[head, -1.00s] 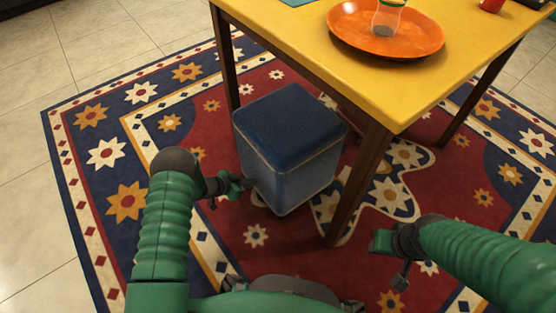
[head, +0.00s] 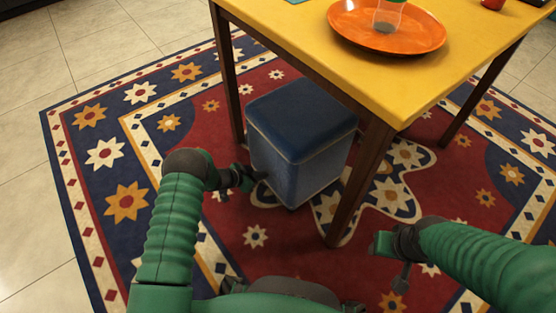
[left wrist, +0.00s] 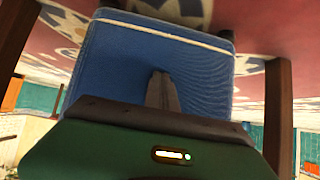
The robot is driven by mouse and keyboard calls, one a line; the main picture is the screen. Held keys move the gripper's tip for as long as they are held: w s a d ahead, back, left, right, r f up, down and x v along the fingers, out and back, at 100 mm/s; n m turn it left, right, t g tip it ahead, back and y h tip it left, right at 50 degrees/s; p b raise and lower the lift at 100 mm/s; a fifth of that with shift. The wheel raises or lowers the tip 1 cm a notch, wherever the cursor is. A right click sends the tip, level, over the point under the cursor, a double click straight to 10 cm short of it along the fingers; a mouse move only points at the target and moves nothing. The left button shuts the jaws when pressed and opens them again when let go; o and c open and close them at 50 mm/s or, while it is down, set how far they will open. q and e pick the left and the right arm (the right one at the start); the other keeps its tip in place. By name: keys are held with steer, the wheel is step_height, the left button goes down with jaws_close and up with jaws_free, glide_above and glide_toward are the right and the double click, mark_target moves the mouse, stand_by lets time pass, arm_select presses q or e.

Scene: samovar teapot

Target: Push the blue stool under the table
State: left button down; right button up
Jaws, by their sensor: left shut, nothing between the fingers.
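The blue stool (head: 300,122), a box shape with a darker padded top, stands upright on the rug. Its right and far parts are beneath the edge of the yellow table (head: 395,90); its near left part is outside. My left gripper (head: 258,176) is shut and empty, its tips at the stool's left side, apparently touching it. In the left wrist view the shut fingers (left wrist: 162,90) point at the stool's blue side (left wrist: 190,65). My right gripper (head: 378,243) is at lower right, away from the stool; its fingers are too unclear to judge.
A dark table leg (head: 358,185) stands just right of the stool, another (head: 228,75) behind its left side. An orange plate (head: 375,40) with a clear jar (head: 388,18) sits on the table. The patterned rug (head: 125,200) is clear at left.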

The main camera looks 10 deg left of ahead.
arm_select(q)
steer(key=shift+w+d, duration=0.1)
steer(key=shift+d, duration=0.05)
steer(key=shift+w+d+b, duration=0.6)
steer(key=shift+w+d, duration=0.35)
steer(key=shift+w, duration=0.15)
steer(key=shift+w+d+b, duration=0.6)
steer(key=shift+w+d, duration=0.3)
steer(key=shift+w, duration=0.2)
steer(key=s+a+p, duration=0.4)
steer(key=s, duration=0.1)
steer(key=shift+s+a, duration=0.2)
steer(key=shift+a, duration=0.2)
